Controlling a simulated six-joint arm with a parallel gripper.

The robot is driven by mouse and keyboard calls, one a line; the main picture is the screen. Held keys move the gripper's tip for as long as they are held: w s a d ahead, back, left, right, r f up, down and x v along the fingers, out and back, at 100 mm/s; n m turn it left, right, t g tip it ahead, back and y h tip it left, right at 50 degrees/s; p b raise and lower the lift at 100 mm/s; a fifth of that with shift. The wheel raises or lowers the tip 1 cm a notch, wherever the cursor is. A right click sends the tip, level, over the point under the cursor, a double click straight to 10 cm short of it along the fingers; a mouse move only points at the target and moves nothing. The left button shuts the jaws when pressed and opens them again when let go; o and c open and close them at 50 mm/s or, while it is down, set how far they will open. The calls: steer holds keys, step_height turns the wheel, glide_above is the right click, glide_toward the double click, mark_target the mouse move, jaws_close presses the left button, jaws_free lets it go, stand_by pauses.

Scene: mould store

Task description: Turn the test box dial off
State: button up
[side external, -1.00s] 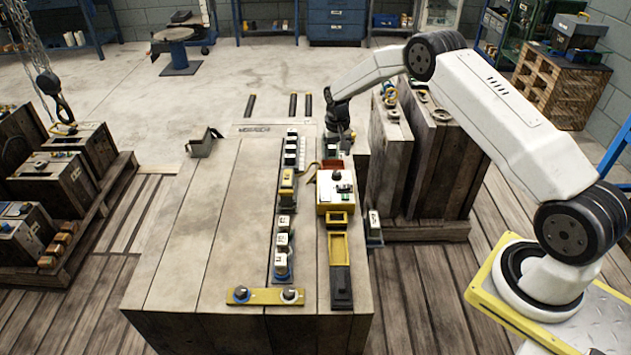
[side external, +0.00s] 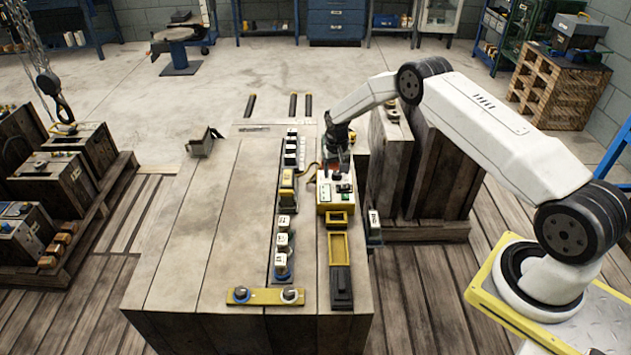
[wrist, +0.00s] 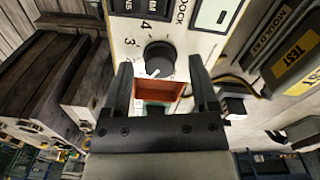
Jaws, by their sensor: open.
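The test box (side external: 336,208) is a white-faced box with a yellow body on the wooden bench. Its dial (wrist: 160,56) is a round black knob in the wrist view, with numbers such as 3 and 4 around its left side. A pale mark shows on the dial's lower edge; which setting it points to is unclear. My gripper (wrist: 161,64) is open, its two fingers on either side of the dial with gaps to both. In the side view my gripper (side external: 336,163) is over the far end of the box and hides the dial.
A row of small labelled blocks (side external: 284,222) runs along the box's left. A yellow tray (side external: 339,247) lies in front of it. Wooden crates (side external: 440,150) stand close on the right. The bench's left side (side external: 205,235) is mostly clear.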

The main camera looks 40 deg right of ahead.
jaws_close()
steer(key=shift+n, duration=0.4)
steer(key=n, duration=0.3)
steer(key=shift+n, duration=2.1)
jaws_free()
